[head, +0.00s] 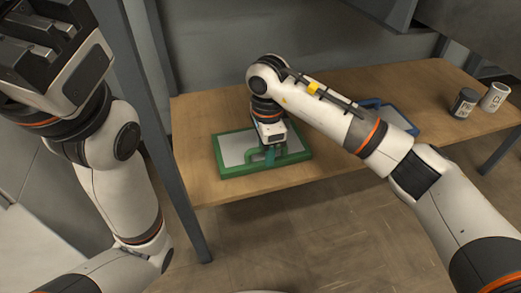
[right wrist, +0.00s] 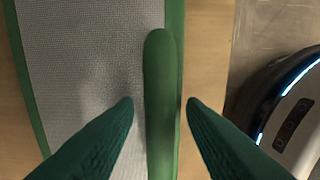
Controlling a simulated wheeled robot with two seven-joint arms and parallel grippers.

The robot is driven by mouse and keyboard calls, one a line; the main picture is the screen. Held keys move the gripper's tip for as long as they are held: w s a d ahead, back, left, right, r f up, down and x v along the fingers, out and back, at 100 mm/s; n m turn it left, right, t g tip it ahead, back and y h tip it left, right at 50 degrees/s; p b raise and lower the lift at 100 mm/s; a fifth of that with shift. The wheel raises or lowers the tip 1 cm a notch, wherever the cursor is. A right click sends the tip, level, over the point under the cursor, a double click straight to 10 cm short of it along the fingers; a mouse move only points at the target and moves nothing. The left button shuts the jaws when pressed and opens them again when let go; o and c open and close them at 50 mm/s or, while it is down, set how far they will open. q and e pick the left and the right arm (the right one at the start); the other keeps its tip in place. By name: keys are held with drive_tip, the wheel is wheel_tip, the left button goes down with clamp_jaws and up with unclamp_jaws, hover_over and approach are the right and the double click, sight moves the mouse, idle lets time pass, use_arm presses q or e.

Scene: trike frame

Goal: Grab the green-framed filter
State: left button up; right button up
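The green-framed filter (head: 236,150) lies flat on the wooden table, with a pale mesh panel inside its green frame. A green handle (right wrist: 160,85) stands out along one side of it. My right gripper (head: 269,154) is over the handle, pointing down. In the right wrist view my right gripper (right wrist: 160,104) is open, one dark green finger on each side of the handle, with a gap showing on both sides. My left gripper (head: 45,50) is raised at the upper left, away from the table; its finger opening is unclear.
A blue-framed piece (head: 402,119) lies on the table, partly hidden behind my right arm. A dark jar (head: 463,103) and a light can (head: 494,97) stand at the right end. A grey post (head: 160,120) rises near the table's left edge.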

drive_tip(key=shift+r, duration=0.1)
clamp_jaws()
